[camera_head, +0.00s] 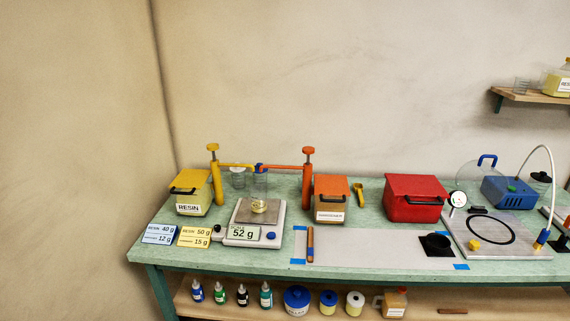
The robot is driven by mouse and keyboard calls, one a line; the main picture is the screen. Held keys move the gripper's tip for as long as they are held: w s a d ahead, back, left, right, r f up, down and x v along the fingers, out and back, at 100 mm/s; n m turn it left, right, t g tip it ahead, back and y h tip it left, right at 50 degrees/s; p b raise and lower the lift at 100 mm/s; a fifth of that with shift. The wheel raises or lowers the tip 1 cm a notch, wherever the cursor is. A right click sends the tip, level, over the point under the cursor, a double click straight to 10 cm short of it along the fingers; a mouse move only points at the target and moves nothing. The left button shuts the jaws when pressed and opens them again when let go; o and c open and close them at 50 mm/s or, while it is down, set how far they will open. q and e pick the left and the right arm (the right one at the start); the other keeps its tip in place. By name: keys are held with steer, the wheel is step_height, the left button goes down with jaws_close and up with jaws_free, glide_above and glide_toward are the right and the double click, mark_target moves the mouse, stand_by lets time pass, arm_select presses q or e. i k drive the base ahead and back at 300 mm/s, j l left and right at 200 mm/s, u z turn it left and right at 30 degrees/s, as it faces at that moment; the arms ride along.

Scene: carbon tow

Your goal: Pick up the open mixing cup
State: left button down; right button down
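A small clear cup with pale yellow contents (258,207) stands on the steel plate of a white scale (270,236). It looks open at the top and is the likely mixing cup, though it is small in the view. The scale's display reads 52 g. Two clear cups, a left one (238,180) and a right one (260,184), stand behind the scale under the pump spouts. Neither of my grippers is in view.
A yellow pump (217,185) with a resin box (190,201) stands left of the scale. An orange pump (307,185) and hardener box (331,206) stand right. A red box (415,200) is farther right. A pale sheet (365,246) lies along the bench front.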

mark_target(258, 192)
steer(key=i+l+u, duration=0.1)
steer(key=l+u, duration=0.3)
steer(key=i+l+u, duration=0.1)
steer(key=l+u, duration=0.5)
steer(key=u, duration=0.15)
